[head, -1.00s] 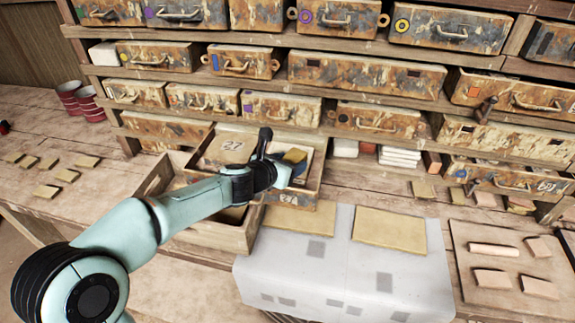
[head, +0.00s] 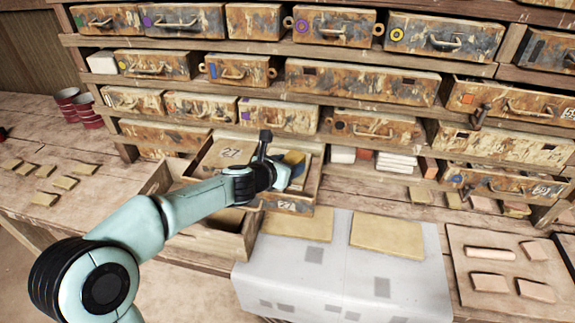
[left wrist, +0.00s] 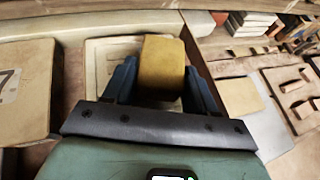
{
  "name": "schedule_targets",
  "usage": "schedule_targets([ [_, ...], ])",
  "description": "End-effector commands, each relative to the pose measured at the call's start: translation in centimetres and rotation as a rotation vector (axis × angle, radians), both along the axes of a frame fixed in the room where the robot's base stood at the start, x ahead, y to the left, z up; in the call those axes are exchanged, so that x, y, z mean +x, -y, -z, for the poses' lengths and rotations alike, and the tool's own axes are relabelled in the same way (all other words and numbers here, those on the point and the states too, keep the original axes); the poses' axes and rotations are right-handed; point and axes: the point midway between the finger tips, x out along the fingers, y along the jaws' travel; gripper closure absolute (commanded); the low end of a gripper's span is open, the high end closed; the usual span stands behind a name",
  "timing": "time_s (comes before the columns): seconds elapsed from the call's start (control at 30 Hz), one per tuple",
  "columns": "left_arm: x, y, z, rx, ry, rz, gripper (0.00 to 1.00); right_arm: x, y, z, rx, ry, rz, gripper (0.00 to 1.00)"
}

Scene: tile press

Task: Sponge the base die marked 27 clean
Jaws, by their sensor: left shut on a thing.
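A yellow sponge (left wrist: 163,65) is held between the fingers of my left gripper (left wrist: 165,85). In the head view the sponge (head: 294,158) shows above the right part of a pulled-out drawer (head: 284,205). A tan block marked 27 (head: 228,152) lies in the left part of that drawer; its edge also shows at the left of the left wrist view (left wrist: 25,90). A pale, shallow, rimmed piece (left wrist: 104,52) lies below the sponge, beside the marked block. I cannot tell whether the sponge touches it. My right gripper is not in view.
An open wooden box (head: 225,242) stands in front of the drawer. A grey sheet with two tan slabs (head: 387,236) lies to the right, then a board (head: 463,297) with several clay pieces. Stained drawers fill the shelves behind. Red cups (head: 88,110) and small tiles stand at left.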

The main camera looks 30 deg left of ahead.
Motion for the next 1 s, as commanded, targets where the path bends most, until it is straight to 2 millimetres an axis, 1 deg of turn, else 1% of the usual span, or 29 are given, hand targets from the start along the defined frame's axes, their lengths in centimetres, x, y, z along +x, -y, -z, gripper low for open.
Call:
schedule_targets([
  [0.1, 0.8, -0.1, 0.0, 0.000, 0.000, 0.001, 0.70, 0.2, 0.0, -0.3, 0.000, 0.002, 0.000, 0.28],
  [0.2, 1.3, -0.3, 0.1, 0.000, 0.001, 0.000, 0.70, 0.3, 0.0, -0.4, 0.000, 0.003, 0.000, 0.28],
  [0.47, 1.3, -0.3, 0.3, 0.001, -0.002, -0.001, 0.70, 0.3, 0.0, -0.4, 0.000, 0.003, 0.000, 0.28],
  [0.8, 3.0, -0.8, 0.1, 0.001, -0.003, -0.001, 0.70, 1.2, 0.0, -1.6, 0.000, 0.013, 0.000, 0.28],
  [1.0, 2.9, -0.8, 0.2, 0.001, -0.003, -0.001, 0.70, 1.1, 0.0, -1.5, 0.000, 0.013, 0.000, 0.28],
])
